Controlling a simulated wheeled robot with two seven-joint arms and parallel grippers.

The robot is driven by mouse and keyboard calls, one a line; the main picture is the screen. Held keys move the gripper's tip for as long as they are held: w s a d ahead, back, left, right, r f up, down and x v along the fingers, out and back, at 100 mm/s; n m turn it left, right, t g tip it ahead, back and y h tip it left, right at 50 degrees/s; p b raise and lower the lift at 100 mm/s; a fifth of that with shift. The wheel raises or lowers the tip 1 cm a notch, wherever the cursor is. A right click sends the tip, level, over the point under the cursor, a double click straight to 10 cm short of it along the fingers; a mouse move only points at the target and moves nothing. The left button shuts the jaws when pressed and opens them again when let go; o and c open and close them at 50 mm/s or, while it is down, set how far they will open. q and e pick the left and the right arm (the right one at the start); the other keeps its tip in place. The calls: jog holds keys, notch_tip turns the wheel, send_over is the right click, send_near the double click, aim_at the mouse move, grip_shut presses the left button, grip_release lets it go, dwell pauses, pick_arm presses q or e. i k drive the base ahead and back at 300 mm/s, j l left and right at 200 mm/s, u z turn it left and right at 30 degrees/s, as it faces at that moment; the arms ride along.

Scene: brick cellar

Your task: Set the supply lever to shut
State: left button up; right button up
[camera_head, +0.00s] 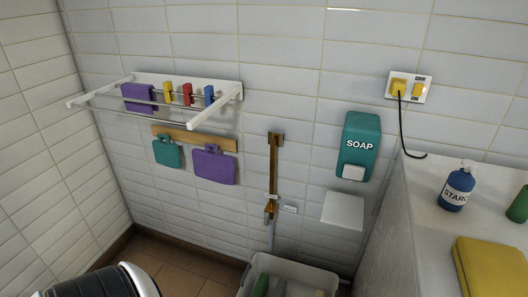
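A brass supply pipe (274,165) runs down the tiled wall from a small wall plate. A brass valve fitting (270,210) sits at its lower end, with a thin grey pipe (272,236) below it. A small pale piece (289,209) sticks out to the right beside the fitting; I cannot tell whether it is a tag or a handle. The lever is too small here to tell its setting surely. Neither of my grippers is in view.
A grey bin (318,275) stands on the floor below the pipe. A teal soap dispenser (360,142) and a white box (343,210) are on the wall to the right. A white counter (408,225) closes the right side. A drying rack (218,111) hangs left.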

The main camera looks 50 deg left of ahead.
aim_at(266, 216)
jog(key=u, duration=1.45)
jog(key=i+j, duration=0.5)
jog(key=j, duration=0.15)
